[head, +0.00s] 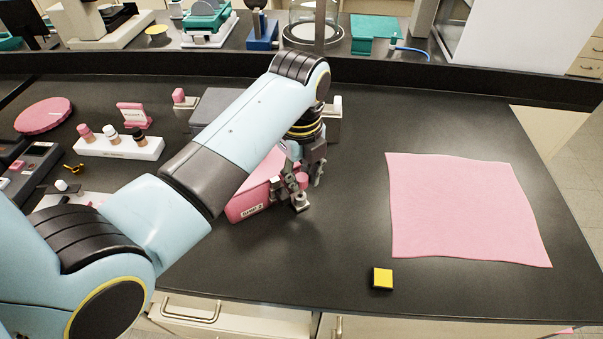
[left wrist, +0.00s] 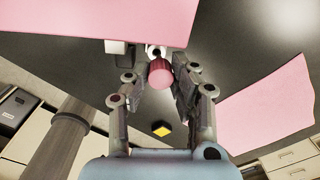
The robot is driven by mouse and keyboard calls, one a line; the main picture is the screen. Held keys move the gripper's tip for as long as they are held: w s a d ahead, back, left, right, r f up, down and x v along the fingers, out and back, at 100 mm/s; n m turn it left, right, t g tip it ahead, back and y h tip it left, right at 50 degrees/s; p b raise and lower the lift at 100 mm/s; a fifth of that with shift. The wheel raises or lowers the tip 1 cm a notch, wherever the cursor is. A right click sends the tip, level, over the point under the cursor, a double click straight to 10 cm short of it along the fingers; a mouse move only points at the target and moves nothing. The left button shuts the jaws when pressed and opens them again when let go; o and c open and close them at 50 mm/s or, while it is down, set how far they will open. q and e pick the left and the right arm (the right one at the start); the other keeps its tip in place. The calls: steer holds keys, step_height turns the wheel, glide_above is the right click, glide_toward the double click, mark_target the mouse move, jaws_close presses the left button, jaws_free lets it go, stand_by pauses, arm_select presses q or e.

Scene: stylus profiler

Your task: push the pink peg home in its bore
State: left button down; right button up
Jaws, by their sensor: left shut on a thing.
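The pink peg (left wrist: 160,74) shows in the left wrist view as a short ribbed pink cylinder between the fingers of my left gripper (left wrist: 155,82). The gripper is shut on it. In the head view the left gripper (head: 302,190) is low over the bench, beside the front right of a pink block (head: 247,204) with a white label. A small white round part with a dark middle (left wrist: 153,50) shows just beyond the peg; I cannot tell if it is the bore or how far in the peg sits. The arm hides much of the block. My right gripper is not in view.
A pink cloth (head: 460,207) lies flat on the right of the dark bench. A yellow and black block (head: 382,278) sits near the front edge. A white rack (head: 119,147) with several capped bottles stands left. The bench between gripper and cloth is clear.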

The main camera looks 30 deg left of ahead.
arm_select(q)
steer(key=shift+s+a+r, duration=0.1)
steer(key=shift+a+r, duration=0.1)
stand_by(0.3)
steer(key=shift+f+b, duration=0.35)
steer(key=shift+f, duration=0.75)
stand_by(1.1)
steer(key=shift+f, duration=0.1)
steer(key=shift+r+p, duration=0.35)
steer(key=shift+r, duration=0.5)
